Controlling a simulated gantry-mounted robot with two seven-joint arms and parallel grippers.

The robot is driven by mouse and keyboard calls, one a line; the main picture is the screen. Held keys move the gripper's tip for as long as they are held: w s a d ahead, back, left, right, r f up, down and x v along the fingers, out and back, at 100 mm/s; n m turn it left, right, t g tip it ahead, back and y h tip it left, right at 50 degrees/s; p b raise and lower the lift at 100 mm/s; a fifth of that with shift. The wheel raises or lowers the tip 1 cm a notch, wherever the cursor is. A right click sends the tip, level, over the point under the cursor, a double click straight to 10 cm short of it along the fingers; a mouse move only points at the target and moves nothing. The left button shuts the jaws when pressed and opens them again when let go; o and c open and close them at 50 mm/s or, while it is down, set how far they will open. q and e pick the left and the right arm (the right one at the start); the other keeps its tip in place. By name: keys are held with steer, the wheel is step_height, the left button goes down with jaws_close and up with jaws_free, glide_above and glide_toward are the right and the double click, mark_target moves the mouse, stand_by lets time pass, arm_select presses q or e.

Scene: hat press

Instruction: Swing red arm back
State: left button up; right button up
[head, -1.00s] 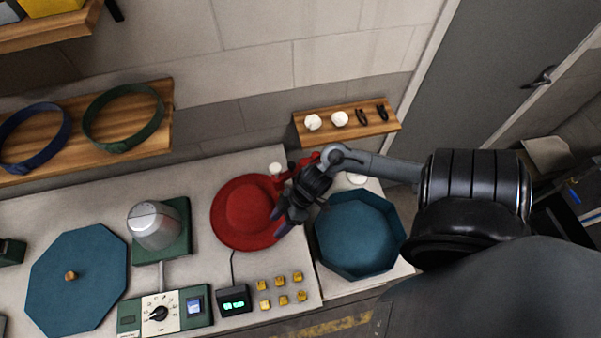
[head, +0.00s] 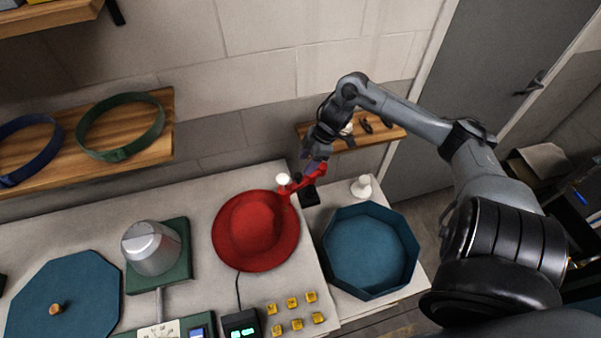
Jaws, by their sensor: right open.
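A red hat (head: 255,228) lies brim-down on the pale counter in the head view. Just behind and right of it is the red arm (head: 297,184), with a white knob (head: 283,180) at its left end and a black base (head: 310,196) under its right part. My right gripper (head: 314,165) is at the right end of the red arm, pointing down and open. Whether its fingers touch the red arm I cannot tell. The left gripper is not in view.
A blue octagonal box (head: 409,272) stands right of the hat, with a white knobbed piece (head: 362,186) behind it. A wooden shelf (head: 388,137) with small items is close behind my right gripper. A silver press head (head: 150,248) and yellow pieces (head: 292,303) are on the counter.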

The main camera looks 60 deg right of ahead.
mark_target(299, 175)
steer(key=shift+x, duration=3.2)
steer(key=shift+a, duration=0.1)
jaws_close()
